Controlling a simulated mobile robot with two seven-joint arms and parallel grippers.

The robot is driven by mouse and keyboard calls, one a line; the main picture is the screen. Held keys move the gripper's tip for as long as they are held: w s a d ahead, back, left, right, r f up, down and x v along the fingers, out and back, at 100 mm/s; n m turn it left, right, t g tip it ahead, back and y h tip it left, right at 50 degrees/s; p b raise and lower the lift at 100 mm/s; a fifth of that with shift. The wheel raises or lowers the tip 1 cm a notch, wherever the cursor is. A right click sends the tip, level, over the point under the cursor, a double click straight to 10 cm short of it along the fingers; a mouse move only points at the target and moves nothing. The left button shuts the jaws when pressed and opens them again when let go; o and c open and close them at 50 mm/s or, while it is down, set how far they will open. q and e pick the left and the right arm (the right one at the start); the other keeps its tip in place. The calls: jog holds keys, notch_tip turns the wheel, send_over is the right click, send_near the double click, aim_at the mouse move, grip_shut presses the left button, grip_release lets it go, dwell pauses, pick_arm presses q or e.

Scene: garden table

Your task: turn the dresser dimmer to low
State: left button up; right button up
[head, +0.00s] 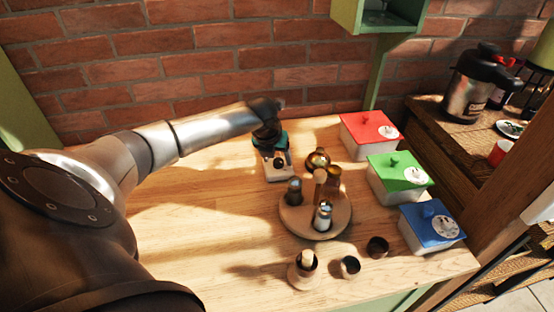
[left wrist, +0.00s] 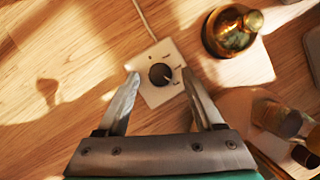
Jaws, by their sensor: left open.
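The dimmer is a small white square plate (head: 278,171) with a round black knob, on the wooden table near the brick wall. In the left wrist view the plate (left wrist: 146,93) and its knob (left wrist: 160,74) lie between my fingers, with a cord running away from the far edge. Small marks ring the knob but are too small to read, and a light line on the knob points to the right. My left gripper (left wrist: 159,76) is open, one finger on each side of the knob. Contact with the knob cannot be told. In the head view my left gripper (head: 275,148) partly hides the dimmer. My right gripper is not in view.
A round wooden tray (head: 292,222) with several bottles stands close by, front right of the dimmer. A brass-coloured bottle (left wrist: 232,32) is right of the dimmer. Red (head: 369,128), green (head: 401,170) and blue (head: 432,220) lidded boxes line the right side. The table's left is clear.

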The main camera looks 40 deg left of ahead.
pick_arm(q)
jog(key=shift+w+f, duration=0.1)
jog(key=shift+f, duration=0.15)
jog(key=shift+c, duration=0.2)
grip_shut()
dwell(0.3)
